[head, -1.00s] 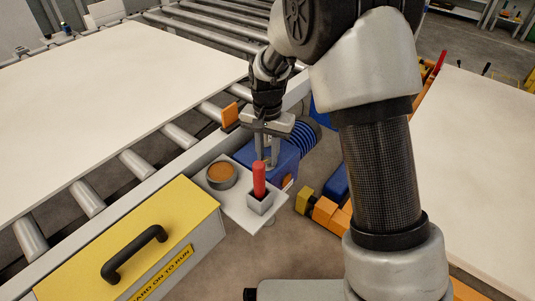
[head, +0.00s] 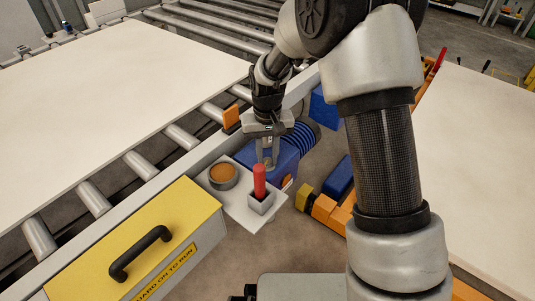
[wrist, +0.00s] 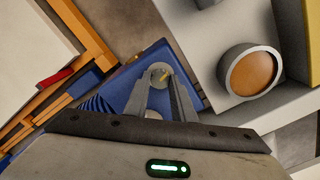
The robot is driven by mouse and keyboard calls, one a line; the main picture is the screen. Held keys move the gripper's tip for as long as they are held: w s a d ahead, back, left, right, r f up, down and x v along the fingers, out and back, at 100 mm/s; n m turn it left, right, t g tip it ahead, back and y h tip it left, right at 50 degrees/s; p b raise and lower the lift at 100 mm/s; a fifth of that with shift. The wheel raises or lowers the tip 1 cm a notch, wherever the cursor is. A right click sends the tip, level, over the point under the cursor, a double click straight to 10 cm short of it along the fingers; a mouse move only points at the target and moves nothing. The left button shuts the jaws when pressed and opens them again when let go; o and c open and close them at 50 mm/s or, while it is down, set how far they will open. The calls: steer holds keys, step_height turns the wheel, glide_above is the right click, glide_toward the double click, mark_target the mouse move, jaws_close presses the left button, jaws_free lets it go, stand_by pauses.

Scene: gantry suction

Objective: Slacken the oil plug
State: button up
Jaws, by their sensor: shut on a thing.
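The oil plug (wrist: 160,75) shows in the wrist view as a small round grey head with a brass-coloured mark, on top of a blue housing (wrist: 138,97). My gripper (wrist: 160,82) has its two fingers closed in on either side of the plug and is shut on it. In the head view my gripper (head: 267,164) points down at the blue housing (head: 286,155), behind the small grey shelf. The plug is too small and too covered by the fingers to make out there.
A grey shelf (head: 237,208) beside the housing carries a round cup with orange-brown contents (head: 222,176) and a red-handled thing in a square holder (head: 259,182). A yellow-topped guard box (head: 185,213) with a black handle stands at front left. Rollers carry a white panel (head: 120,80).

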mark_target(268, 160)
stand_by(0.4)
steer(key=o, duration=1.1)
steer(key=shift+c, duration=0.2)
step_height(268, 160, up, 18)
steer(key=p, duration=0.3)
steer(key=shift+f+p, duration=0.25)
steer(key=shift+p, duration=0.1)
